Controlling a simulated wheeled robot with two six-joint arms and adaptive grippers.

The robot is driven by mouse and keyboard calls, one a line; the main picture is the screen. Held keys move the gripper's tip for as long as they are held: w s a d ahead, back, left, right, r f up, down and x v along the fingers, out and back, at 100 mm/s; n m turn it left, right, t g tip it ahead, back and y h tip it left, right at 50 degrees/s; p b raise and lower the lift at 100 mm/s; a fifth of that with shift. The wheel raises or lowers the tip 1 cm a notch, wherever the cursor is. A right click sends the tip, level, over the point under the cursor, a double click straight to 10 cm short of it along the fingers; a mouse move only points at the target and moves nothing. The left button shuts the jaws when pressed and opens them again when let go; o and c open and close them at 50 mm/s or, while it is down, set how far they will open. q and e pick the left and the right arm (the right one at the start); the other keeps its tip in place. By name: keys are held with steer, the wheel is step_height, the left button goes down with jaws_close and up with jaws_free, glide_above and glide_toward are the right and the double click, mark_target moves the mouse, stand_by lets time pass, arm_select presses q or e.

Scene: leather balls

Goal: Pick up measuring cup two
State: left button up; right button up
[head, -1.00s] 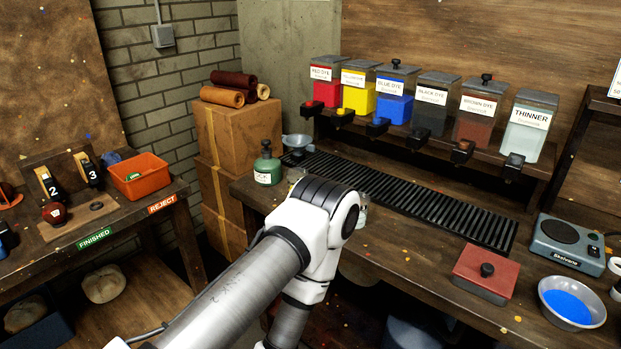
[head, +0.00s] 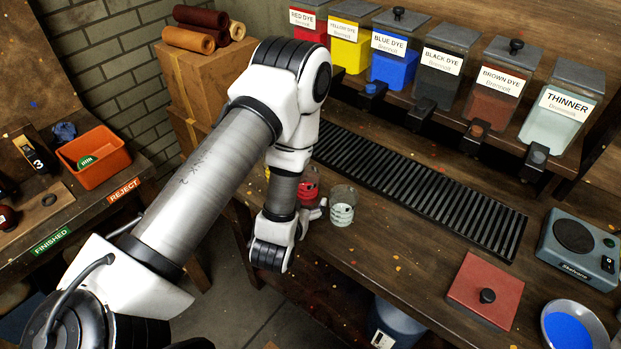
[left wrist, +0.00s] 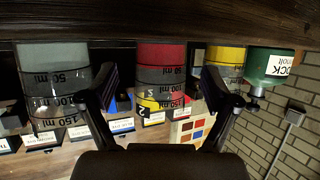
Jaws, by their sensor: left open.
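Measuring cup two (left wrist: 160,60) holds red liquid and bears a yellow tag with a 2. In the left wrist view, which is upside down, it stands between the two fingers of my open left gripper (left wrist: 161,86). The fingers appear at either side of it, with no clear contact. In the head view the red cup (head: 308,184) stands at the bench's front edge, partly hidden by my left arm. My left gripper (head: 316,210) is low beside it there, its fingers mostly hidden. My right gripper is not in view.
A measuring cup with greyish contents (head: 342,207) stands close to the right of the red cup. A yellow cup (left wrist: 226,60) and a green bottle (left wrist: 270,64) are on its other side. A black slatted rack (head: 420,190) lies behind.

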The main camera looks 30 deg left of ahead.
mark_target(307, 192)
arm_select(q)
steer(key=shift+w+a+r+p, duration=0.2)
steer(key=shift+w+p, duration=0.35)
steer(key=shift+p, duration=0.2)
steer(key=x, duration=0.3)
steer(key=shift+w+a+f, duration=0.1)
steer(key=shift+f, duration=0.35)
steer(key=shift+w+a+f, duration=0.1)
steer(key=shift+w+f, duration=0.1)
steer(key=shift+w, duration=0.05)
steer(key=shift+s+r, duration=0.2)
steer(key=shift+c, duration=1.4)
steer(key=shift+s+d+r, duration=0.1)
steer(key=shift+s+d, duration=0.05)
steer(key=shift+d, duration=0.1)
steer(key=c, duration=1)
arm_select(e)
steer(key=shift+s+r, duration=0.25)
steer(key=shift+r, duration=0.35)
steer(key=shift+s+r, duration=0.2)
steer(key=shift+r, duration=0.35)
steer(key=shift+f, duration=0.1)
